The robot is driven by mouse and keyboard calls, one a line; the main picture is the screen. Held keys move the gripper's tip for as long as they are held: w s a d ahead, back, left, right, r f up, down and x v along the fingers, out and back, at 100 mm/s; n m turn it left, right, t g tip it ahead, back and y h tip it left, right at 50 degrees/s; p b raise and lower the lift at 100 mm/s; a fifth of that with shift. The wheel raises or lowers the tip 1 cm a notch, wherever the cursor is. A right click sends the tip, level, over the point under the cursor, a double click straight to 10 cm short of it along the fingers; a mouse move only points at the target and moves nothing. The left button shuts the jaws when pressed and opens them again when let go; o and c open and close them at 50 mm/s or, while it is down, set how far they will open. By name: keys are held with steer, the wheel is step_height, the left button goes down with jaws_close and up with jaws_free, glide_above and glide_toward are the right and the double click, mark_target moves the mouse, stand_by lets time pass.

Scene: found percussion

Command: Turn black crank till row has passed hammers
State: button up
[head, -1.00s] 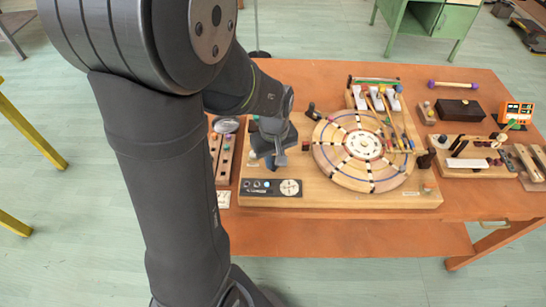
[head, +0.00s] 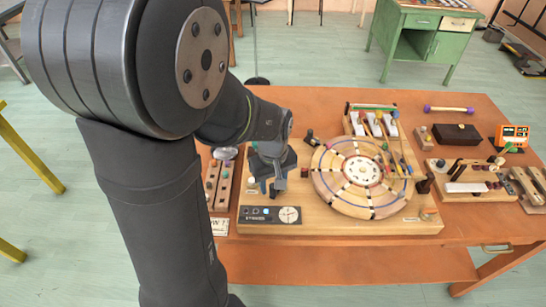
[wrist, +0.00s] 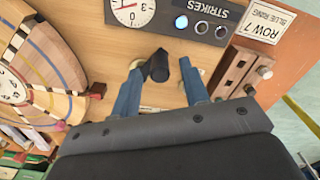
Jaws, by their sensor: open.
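My gripper (head: 268,187) is low over the left part of the wooden board, beside the round wooden wheel (head: 328,190). In the wrist view its two blue fingers (wrist: 160,92) are apart. In the head view my gripper largely hides the crank. The hammers (head: 393,130) are coloured sticks at the wheel's upper right. The wheel carries coloured rings and dark and light segments.
A strikes panel (wrist: 207,12) has one bright light and two dark ones, beside a dial (wrist: 133,8). A card (wrist: 262,22) reads row 7, blue ring. A peg rack (head: 224,182) stands left. Boxes and wooden blocks crowd the table's right side.

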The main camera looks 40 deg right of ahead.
step_height(320, 180, up, 16)
stand_by(0.3)
stand_by(0.8)
step_height(320, 180, down, 18)
steer(key=shift+r, duration=0.25)
stand_by(0.5)
